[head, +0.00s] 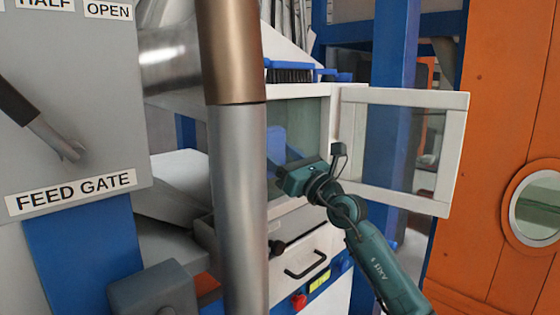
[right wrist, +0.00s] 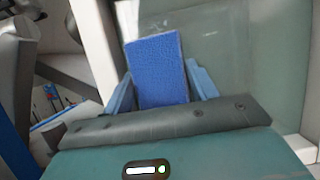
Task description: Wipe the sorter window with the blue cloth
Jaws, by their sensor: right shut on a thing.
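The sorter (head: 300,235) is a white cabinet with a greenish window pane (head: 308,125) in its front, partly hidden by a silver and brown pipe. My right gripper (head: 277,158) is in front of this pane. In the right wrist view its light blue fingers (right wrist: 160,88) are shut on the blue cloth (right wrist: 158,70), which stands up between them. Behind the cloth is the pane (right wrist: 275,55), with a paler, hazy patch around the cloth. I cannot tell whether the cloth touches the glass. My left gripper is not in view.
A white-framed glazed door (head: 400,145) stands swung out to the right of the sorter. The vertical pipe (head: 238,200) stands close left of my right gripper. A blue brush (head: 290,72) lies on top. A drawer handle (head: 306,264) is below.

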